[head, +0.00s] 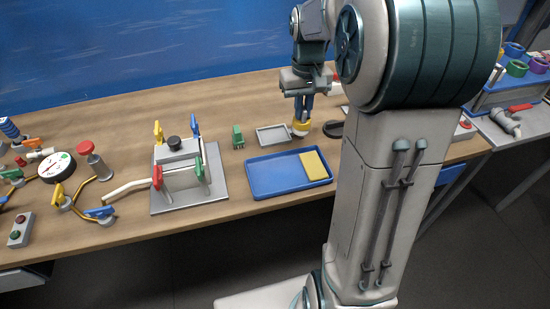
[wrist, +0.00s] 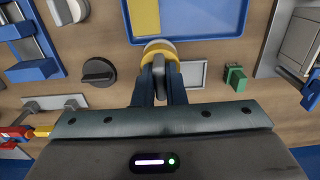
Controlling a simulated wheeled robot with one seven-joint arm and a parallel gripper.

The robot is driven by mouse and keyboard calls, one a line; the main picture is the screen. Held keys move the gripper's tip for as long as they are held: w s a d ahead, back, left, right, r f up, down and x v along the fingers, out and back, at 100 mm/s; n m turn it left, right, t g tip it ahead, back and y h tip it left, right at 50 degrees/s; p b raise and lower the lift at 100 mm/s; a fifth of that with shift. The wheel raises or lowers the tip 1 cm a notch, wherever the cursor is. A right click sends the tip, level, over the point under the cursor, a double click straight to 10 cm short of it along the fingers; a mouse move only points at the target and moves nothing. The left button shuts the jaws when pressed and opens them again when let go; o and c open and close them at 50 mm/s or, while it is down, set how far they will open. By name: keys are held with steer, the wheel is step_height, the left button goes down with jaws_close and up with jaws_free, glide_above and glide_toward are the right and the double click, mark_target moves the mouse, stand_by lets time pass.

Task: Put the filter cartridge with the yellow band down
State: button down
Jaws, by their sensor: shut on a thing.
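The filter cartridge with the yellow band (head: 301,127) is white with a yellow ring and hangs below my gripper (head: 303,110), which is shut on it. In the wrist view the cartridge (wrist: 158,46) is between my fingertips (wrist: 160,68), its round end partly hidden by them. It looks upright and close to the tabletop, beside the small grey tray (head: 273,135); I cannot tell whether it touches the table. A blue tray (head: 262,187) with a yellow pad (head: 314,166) on its right side lies nearer the front edge.
A green block (head: 238,137) stands left of the grey tray. A dark round knob (wrist: 99,72) is close to the cartridge. A grey-based rig (head: 183,180) with coloured levers and several valves fill the table's left side. Bare wood (head: 240,100) lies behind the trays.

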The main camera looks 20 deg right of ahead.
steer(key=shift+s+a+f+p, duration=0.1)
steer(key=shift+s+a+f, duration=0.75)
steer(key=shift+a+f, duration=0.65)
steer(key=shift+s+a+f+p, duration=0.15)
steer(key=shift+s+a+f, duration=0.85)
steer(key=shift+f, duration=0.7)
steer(key=shift+s+a+f+p, duration=0.1)
steer(key=shift+s+a+f, duration=0.55)
steer(key=shift+a+f, duration=0.9)
steer(key=shift+f, duration=0.1)
steer(key=shift+f, duration=0.2)
steer(key=c, duration=1.5)
jaws_free()
steer(key=shift+r, duration=0.15)
